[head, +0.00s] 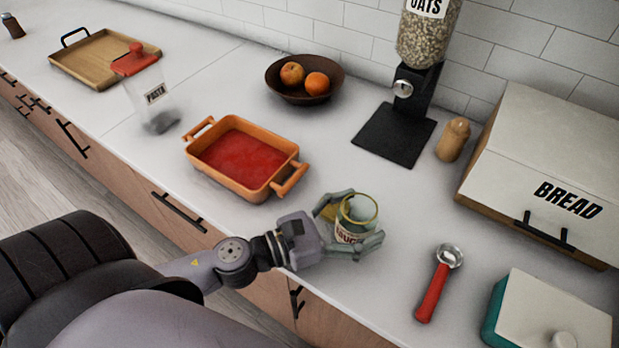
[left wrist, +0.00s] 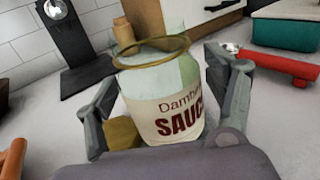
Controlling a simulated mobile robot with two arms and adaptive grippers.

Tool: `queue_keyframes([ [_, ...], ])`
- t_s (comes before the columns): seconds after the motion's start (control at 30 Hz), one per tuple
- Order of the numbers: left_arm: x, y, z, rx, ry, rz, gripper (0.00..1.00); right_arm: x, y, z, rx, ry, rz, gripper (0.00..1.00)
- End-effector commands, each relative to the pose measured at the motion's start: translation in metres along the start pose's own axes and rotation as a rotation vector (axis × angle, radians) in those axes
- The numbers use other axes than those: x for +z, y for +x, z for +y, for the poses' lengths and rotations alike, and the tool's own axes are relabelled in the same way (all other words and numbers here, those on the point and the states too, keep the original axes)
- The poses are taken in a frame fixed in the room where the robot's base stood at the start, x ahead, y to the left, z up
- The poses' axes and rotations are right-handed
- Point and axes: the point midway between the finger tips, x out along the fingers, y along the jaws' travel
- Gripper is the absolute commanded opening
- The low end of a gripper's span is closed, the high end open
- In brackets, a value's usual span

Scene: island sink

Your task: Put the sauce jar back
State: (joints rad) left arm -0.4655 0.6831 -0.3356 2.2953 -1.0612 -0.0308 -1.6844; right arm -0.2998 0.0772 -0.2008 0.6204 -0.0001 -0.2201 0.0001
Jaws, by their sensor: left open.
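The sauce jar (head: 354,221) is an open glass jar with a yellowish rim and a cream label. It stands upright on the white counter near its front edge. In the left wrist view the sauce jar (left wrist: 166,98) shows its red "SAUCE" lettering, partly cut off by my gripper. My left gripper (head: 350,226) is open around the jar, one finger on each side. In the left wrist view the fingers of my left gripper (left wrist: 165,95) flank the jar; whether they touch it I cannot tell. My right gripper is not in view.
An orange baking dish (head: 243,157) with red sauce sits left of the jar. A red-handled scoop (head: 434,290) and a teal box (head: 549,315) lie to the right. Behind are an oats dispenser (head: 395,132), a pepper mill (head: 453,139), a fruit bowl (head: 304,88) and a bread box (head: 548,160).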

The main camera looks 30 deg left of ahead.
Motion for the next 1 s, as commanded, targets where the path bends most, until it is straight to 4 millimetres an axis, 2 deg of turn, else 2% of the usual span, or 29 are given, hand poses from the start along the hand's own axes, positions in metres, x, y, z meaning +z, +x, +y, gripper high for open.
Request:
queue_keyframes([
  [0.03, -0.006, -0.006, -0.001, 0.000, -0.002, 0.003, 0.77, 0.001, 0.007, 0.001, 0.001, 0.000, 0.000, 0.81],
  [0.43, -0.006, -0.055, -0.001, 0.000, -0.002, 0.004, 0.77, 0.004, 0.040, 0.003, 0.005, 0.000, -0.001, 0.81],
  [0.7, -0.003, -0.089, 0.000, 0.005, -0.003, 0.004, 0.77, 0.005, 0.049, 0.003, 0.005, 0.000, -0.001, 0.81],
  [1.0, -0.001, -0.111, 0.000, 0.000, -0.001, 0.001, 0.77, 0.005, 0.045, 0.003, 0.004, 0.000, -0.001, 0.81],
])
